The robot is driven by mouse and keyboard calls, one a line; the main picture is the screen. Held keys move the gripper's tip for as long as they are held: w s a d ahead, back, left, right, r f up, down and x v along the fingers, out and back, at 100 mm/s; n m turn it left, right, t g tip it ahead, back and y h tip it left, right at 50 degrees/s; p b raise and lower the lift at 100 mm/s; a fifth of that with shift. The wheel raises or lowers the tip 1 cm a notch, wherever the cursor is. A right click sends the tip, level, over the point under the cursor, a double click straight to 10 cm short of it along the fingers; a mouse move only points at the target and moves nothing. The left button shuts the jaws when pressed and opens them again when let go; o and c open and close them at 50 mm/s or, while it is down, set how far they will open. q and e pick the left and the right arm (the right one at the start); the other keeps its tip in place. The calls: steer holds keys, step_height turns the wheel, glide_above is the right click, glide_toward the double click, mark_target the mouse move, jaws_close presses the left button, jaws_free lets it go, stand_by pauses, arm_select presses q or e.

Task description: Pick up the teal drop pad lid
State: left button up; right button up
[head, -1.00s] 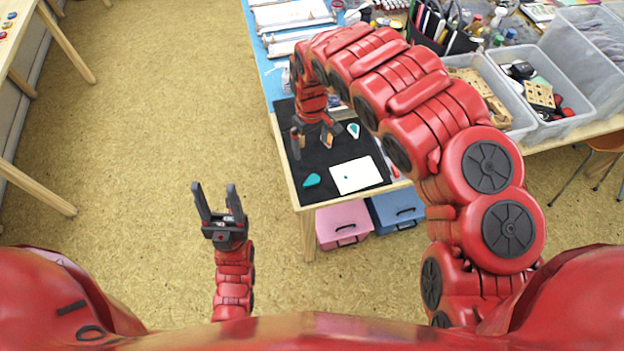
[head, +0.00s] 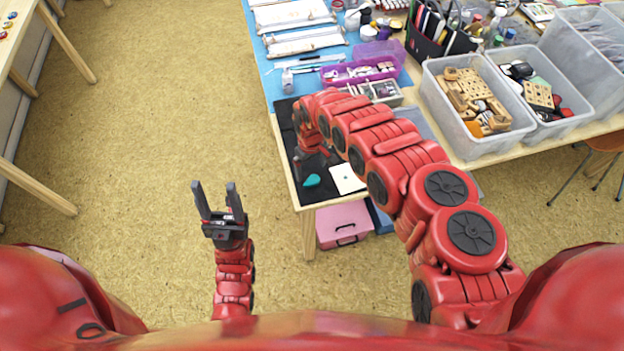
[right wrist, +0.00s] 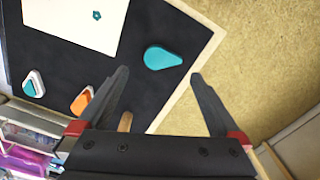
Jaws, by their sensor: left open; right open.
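The teal drop pad lid (head: 311,180) is a flat teardrop shape lying on the black mat near the table's front-left corner. In the right wrist view the lid (right wrist: 162,58) lies just beyond and between my right gripper's fingertips (right wrist: 158,74), its point towards the right. My right gripper (head: 308,165) is open and empty above the mat, just behind the lid in the head view. My left gripper (head: 216,188) is open and empty above the floor, left of the table.
A white sheet (right wrist: 75,18) with a small teal mark lies beside the lid. An orange drop pad (right wrist: 82,101), a teal-and-white drop piece (right wrist: 33,84) and a wooden stick-like piece (right wrist: 125,122) are also on the mat (right wrist: 120,42). Clear bins (head: 470,140) stand farther right.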

mark_target(311, 180)
steer(key=shift+a+f+p, duration=0.15)
steer(key=shift+f+p, duration=0.15)
steer(key=shift+f, duration=0.05)
steer(key=shift+s+f+p, duration=0.25)
steer(key=shift+f+p, duration=0.05)
steer(key=shift+f, duration=0.85)
step_height(311, 180, down, 2)
steer(key=shift+f+b, duration=0.1)
steer(key=shift+b, duration=0.75)
steer(key=c, duration=1.4)
